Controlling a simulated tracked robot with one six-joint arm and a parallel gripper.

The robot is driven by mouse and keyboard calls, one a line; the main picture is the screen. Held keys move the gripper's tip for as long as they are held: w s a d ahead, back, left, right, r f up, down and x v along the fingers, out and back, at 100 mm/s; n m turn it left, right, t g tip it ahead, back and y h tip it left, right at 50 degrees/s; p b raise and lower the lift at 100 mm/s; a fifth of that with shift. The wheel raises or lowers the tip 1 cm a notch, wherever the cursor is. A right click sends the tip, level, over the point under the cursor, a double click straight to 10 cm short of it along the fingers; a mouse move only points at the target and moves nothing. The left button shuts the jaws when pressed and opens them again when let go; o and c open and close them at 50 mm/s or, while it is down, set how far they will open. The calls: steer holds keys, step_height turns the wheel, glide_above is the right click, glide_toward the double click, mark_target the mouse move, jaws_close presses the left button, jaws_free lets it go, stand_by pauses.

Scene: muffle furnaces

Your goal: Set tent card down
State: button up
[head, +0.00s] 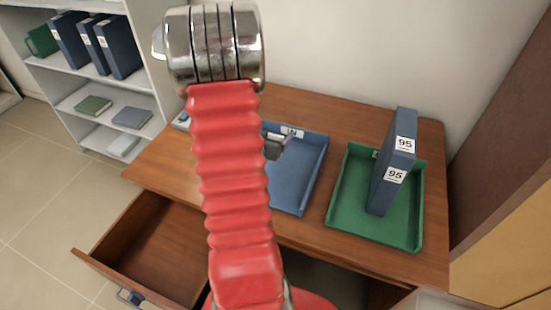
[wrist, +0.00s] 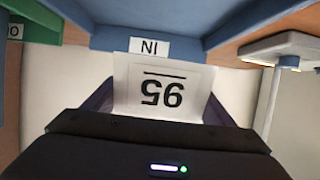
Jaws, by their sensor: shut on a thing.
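The tent card (wrist: 178,92) is white with a black "95" that reads upside down in the wrist view. My gripper (wrist: 160,108) is shut on it, with a dark finger on either side. In the head view only a small grey and black part of my gripper (head: 276,147) shows, over the blue tray (head: 302,172); my red arm hides the rest, and I cannot make out the card there. The blue tray has an "IN" label and also shows beyond the card in the wrist view (wrist: 165,35). Whether the card touches the tray I cannot tell.
A green tray (head: 345,215) stands on the desk (head: 285,100) at the right, with a blue "95" binder (head: 388,165) upright in it. A drawer (head: 150,240) is open at the front left. Shelves (head: 110,75) with binders stand at the back left.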

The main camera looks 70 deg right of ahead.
steer(key=shift+f, duration=2.4)
steer(key=shift+f, duration=0.1)
steer(key=shift+f, duration=1.95)
steer(key=o, duration=1)
steer(key=shift+f, duration=0.1)
steer(key=shift+v, duration=3.8)
